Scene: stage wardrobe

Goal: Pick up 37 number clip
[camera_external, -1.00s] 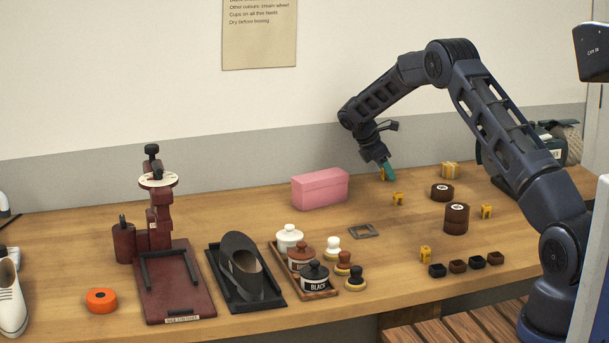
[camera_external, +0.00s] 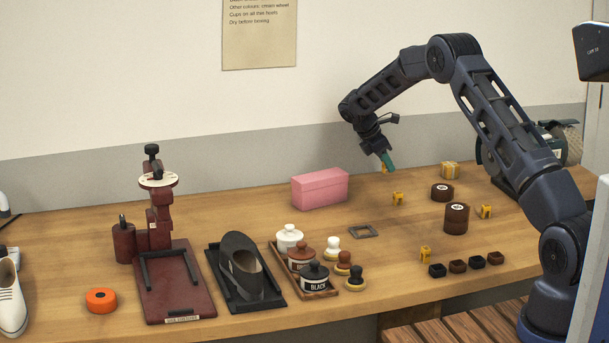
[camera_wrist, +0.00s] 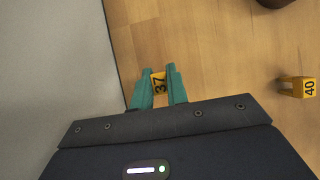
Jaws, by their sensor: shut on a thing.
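The yellow clip marked 37 (camera_wrist: 158,83) is between the green fingertips of my gripper (camera_wrist: 159,86) in the wrist view. My gripper is shut on it. In the external view my gripper (camera_external: 386,163) is over the back of the table, right of the pink box, with a small bit of the yellow clip (camera_external: 383,169) showing at the fingertips. The clip looks to be off the table, but the height is hard to judge.
A yellow clip marked 40 (camera_wrist: 300,88) stands nearby; other yellow clips (camera_external: 486,211) and (camera_external: 425,254) stand to the right. A pink box (camera_external: 320,188) is to the left. Dark round tins (camera_external: 456,219) and a small tan box (camera_external: 451,170) are to the right. The wall is close behind.

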